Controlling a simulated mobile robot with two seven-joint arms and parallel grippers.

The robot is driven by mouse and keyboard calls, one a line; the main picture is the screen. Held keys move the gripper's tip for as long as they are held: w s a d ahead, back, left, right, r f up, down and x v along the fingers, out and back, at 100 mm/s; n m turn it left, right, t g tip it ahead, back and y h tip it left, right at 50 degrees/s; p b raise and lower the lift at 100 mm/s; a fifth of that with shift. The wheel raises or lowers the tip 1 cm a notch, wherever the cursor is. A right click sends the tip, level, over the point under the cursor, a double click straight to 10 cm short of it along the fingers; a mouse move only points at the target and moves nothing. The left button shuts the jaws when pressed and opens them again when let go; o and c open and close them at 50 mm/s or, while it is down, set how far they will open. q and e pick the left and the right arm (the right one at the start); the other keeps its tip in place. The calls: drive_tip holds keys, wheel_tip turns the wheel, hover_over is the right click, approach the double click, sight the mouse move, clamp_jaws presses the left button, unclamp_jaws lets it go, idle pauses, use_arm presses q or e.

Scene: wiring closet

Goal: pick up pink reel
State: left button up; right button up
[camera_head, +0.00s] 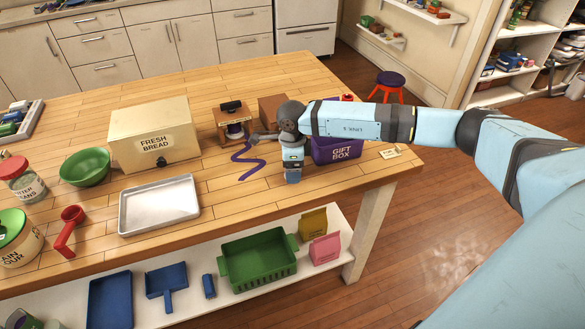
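I cannot make out a pink reel for certain in the head view. A small brown dispenser (233,117) on the wooden table holds a dark purple roll (236,130), and a purple ribbon (250,160) lies in a zigzag in front of it. My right gripper (292,179) comes in from the right and points down over the table, beside the purple gift box (336,150) and right of the ribbon. Its fingers are too small to read, and the arm hides part of the table behind it. My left gripper is not in view.
A bread box (153,135), a green bowl (85,166) and a metal tray (159,204) stand on the table (215,184). A brown box (273,108) is behind my gripper. The lower shelf holds a green crate (257,260) and a pink bag (325,249).

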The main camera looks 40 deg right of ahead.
drive_tip(key=shift+f, duration=0.4)
drive_tip(key=shift+c, duration=0.4)
drive_tip(key=c, duration=0.9)
